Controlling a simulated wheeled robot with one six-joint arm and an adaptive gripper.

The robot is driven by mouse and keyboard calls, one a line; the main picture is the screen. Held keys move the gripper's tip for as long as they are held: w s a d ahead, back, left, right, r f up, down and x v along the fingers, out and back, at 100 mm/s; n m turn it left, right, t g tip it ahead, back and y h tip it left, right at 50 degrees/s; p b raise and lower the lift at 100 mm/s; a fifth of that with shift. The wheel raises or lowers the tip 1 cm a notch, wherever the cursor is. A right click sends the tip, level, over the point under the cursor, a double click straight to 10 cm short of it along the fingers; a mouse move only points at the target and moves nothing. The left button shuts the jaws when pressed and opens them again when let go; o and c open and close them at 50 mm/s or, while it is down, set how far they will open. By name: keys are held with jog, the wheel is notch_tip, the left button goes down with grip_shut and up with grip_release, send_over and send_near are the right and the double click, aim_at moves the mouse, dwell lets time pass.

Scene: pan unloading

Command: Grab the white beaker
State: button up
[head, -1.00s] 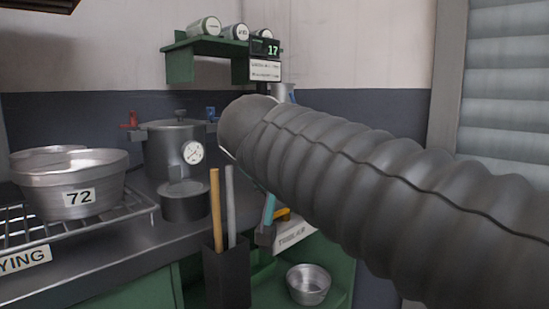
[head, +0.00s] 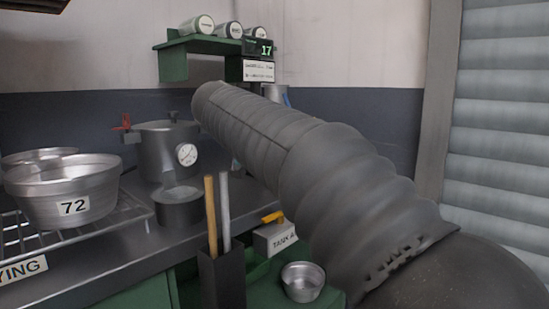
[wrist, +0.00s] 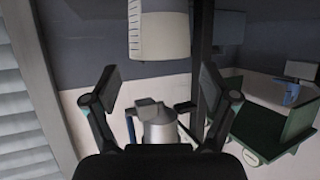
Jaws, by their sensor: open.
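A white vessel with dark tick marks along one side, which looks like the white beaker (wrist: 160,32), shows at the top middle of the wrist view, cut off by the picture edge. That view looks upside down. My gripper (wrist: 158,83) is open, with its two fingers spread to the left and right and nothing between the tips. The beaker lies beyond the tips, apart from them. In the head view I cannot see the beaker or my gripper; my grey ribbed arm covers the middle.
A pressure pot (head: 160,150) with a gauge and a labelled bowl (head: 62,190) on a rack stand left. A green shelf (head: 180,62) holds several cans. A holder (head: 222,278) with two rods, a TANK A box (head: 275,238) and a small bowl (head: 302,282) are in front.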

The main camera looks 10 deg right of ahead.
jog(key=shift+p+x, duration=0.6)
jog(key=shift+x, duration=3.1)
jog(key=c, duration=0.9)
jog(key=shift+c, duration=0.2)
jog(key=shift+r, duration=0.1)
